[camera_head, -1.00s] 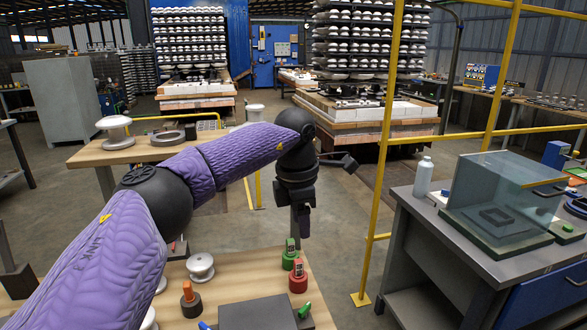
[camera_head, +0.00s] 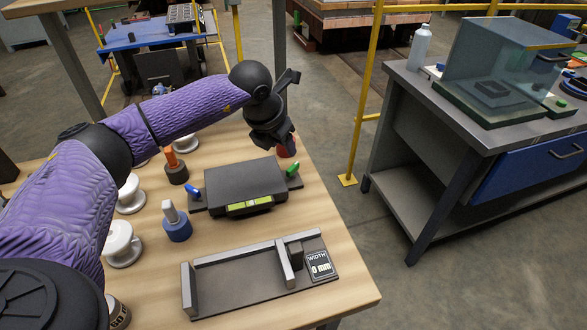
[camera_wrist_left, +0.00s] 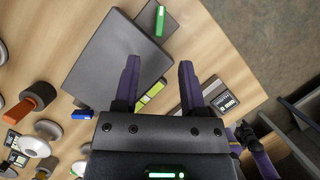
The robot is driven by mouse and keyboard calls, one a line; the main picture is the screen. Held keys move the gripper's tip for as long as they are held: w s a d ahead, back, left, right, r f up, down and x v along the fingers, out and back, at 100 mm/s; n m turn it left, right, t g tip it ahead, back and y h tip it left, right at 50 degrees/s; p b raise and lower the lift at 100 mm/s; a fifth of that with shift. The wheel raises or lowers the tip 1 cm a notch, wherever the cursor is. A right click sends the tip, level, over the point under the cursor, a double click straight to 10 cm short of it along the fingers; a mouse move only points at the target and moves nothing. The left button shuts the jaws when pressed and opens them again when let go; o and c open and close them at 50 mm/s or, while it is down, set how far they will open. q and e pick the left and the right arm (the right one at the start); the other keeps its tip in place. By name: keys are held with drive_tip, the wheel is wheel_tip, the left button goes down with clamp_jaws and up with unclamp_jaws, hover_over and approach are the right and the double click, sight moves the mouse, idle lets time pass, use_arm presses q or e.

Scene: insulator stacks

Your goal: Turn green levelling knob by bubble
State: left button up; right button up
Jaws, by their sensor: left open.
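The dark grey levelling plate (camera_head: 245,180) lies on the wooden table, with a yellow-green bubble vial (camera_head: 249,205) along its near edge. The green knob (camera_head: 293,169) is at its right end and the blue knob (camera_head: 193,191) at its left end. My left gripper (camera_head: 285,143) is above and behind the plate's right side, apart from the green knob. In the left wrist view its two fingers (camera_wrist_left: 158,68) are spread and empty over the plate. The green knob (camera_wrist_left: 160,20) lies beyond the fingertips there, and the vial shows partly between the fingers. The bubble is too small to read.
A fixture with a "WIDTH 0 mm" display (camera_head: 320,266) stands at the table's front. A blue-based peg (camera_head: 176,224), an orange-topped peg (camera_head: 175,165) and white insulators (camera_head: 122,243) are left of the plate. A red object (camera_head: 287,149) is partly hidden behind my gripper. A yellow post (camera_head: 366,100) stands right.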

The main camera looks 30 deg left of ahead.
sight(293, 167)
use_arm(q)
drive_tip(key=b+x, duration=0.3)
drive_tip(key=x, duration=0.5)
drive_tip(key=shift+w+f, duration=0.15)
drive_tip(key=shift+f, duration=0.15)
drive_tip(key=shift+w+f, duration=0.2)
drive_tip(key=shift+f, duration=0.15)
drive_tip(key=shift+r, duration=0.1)
drive_tip(key=c, duration=0.4)
drive_tip(key=shift+c, duration=1.3)
clamp_jaws()
drive_tip(key=shift+s+r+n+y+p, duration=0.1)
drive_tip(key=shift+r+n+y+p, duration=0.3)
drive_tip(key=shift+n+p, duration=0.5)
drive_tip(key=shift+f+n+p, duration=0.2)
drive_tip(key=shift+n+p, duration=0.1)
drive_tip(key=shift+p, duration=0.1)
drive_tip(key=shift+f, duration=0.25)
drive_tip(key=o, duration=0.5)
unclamp_jaws()
drive_tip(key=shift+o, duration=0.8)
use_arm(e)
drive_tip(key=shift+s+d+f, duration=0.1)
drive_tip(key=shift+d+f, duration=0.35)
drive_tip(key=shift+f, duration=0.1)
